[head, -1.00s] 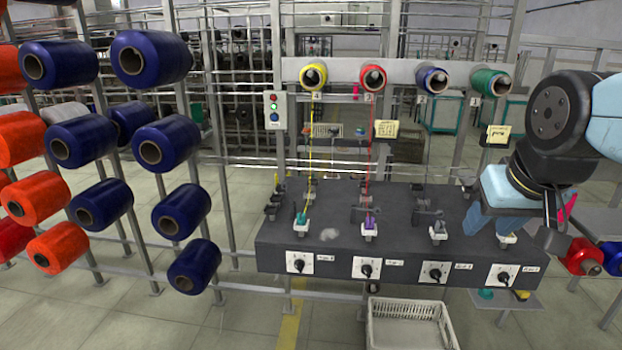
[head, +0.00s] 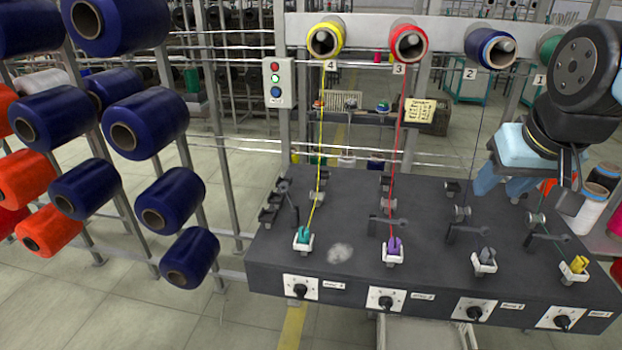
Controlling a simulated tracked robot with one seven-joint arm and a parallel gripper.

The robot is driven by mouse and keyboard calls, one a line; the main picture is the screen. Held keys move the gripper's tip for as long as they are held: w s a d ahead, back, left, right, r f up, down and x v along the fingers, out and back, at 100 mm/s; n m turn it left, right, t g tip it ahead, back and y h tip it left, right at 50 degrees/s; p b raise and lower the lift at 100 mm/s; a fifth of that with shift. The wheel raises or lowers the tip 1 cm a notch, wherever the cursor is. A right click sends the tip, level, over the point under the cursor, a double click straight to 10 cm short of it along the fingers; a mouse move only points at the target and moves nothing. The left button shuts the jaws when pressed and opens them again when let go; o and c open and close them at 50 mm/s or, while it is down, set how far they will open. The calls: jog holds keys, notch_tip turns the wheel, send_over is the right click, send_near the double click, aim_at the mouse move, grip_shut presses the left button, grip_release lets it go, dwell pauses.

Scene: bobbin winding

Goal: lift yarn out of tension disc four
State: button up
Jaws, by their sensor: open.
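The yellow yarn (head: 321,130) runs down from the yellow cone (head: 325,38) marked 4 to the black bench. It passes at the small metal tension disc (head: 317,197) of station four and reaches the teal bobbin (head: 303,237) in a white holder. Whether the yarn sits between the discs is too small to tell. My gripper (head: 500,188) is at the right, with its pale blue fingers apart and nothing seen between them. It is over the bench's right side, well away from disc four.
The black bench (head: 350,262) carries stations with knobs in front. Red yarn (head: 402,140) runs down at station three, beside the yellow one. A white crate (head: 425,332) is below.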

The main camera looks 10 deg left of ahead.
jog(key=shift+w, duration=0.15)
jog(key=shift+w+a, duration=0.1)
jog(key=shift+a, duration=0.05)
jog(key=g, duration=0.6)
send_near(304, 229)
jog(key=shift+s+f+m, duration=0.1)
jog(key=shift+s+m, duration=0.1)
jog(key=shift+m, duration=0.2)
jog(key=shift+f, duration=4.5)
